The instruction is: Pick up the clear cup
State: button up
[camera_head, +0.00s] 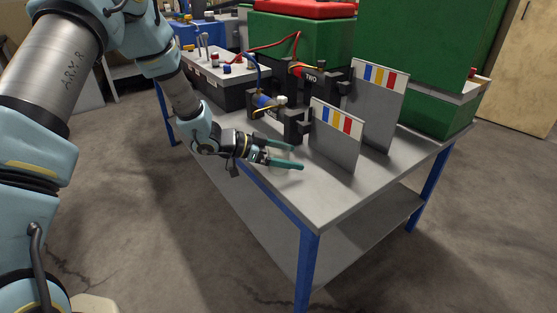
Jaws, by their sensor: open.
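My gripper (297,157) reaches in from the left, over the near left edge of the grey table (325,197). Its two teal fingers are spread apart and point right. I cannot make out a clear cup for certain in this view. A faint pale patch shows between the fingers near their base, too small to tell whether it is a see-through thing. The fingers and the wrist hide part of the tabletop there.
Two upright grey panels with coloured stripes, one nearer (335,140) and one farther (378,105), stand right of the gripper. A black clamp device (285,122) stands behind it. Green containers (420,60) fill the back. The table's front corner is bare.

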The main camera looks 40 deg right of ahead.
jog(key=shift+c, duration=0.4)
jog(key=c, duration=1.2)
jog(key=shift+r, duration=0.1)
